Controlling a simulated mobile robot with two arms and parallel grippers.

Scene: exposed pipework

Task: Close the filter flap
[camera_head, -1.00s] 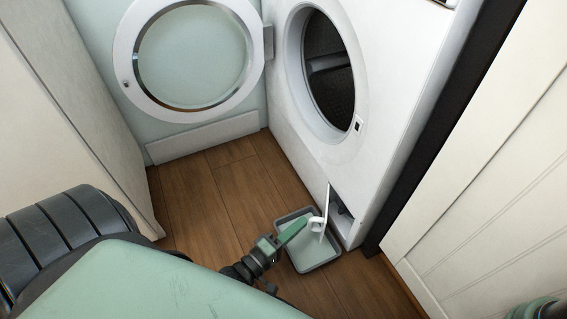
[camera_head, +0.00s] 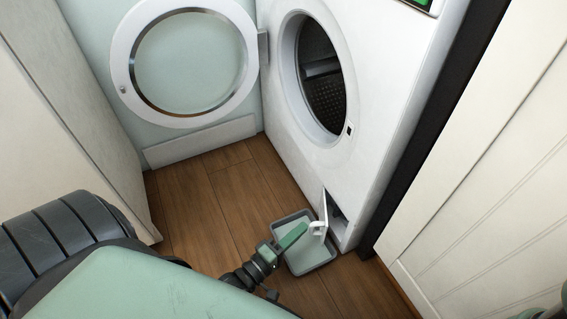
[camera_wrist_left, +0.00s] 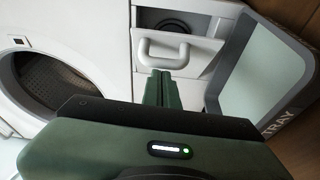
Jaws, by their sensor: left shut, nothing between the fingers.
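The white filter flap (camera_head: 323,213) stands open at the lower front corner of the white washing machine (camera_head: 350,120). In the left wrist view the flap (camera_wrist_left: 204,57) tilts out from a dark recess (camera_wrist_left: 170,20) and carries a white loop handle (camera_wrist_left: 164,52). My left gripper (camera_head: 304,228) is shut and empty, its green fingers pointing at the flap. In the left wrist view its fingertips (camera_wrist_left: 160,74) are just at the handle's lower bar; whether they touch it I cannot tell.
A grey tray (camera_head: 308,268) lies on the wooden floor below the flap; it also shows in the left wrist view (camera_wrist_left: 232,85). The round washer door (camera_head: 190,65) stands open at the left. White panels (camera_head: 490,200) close off the right side.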

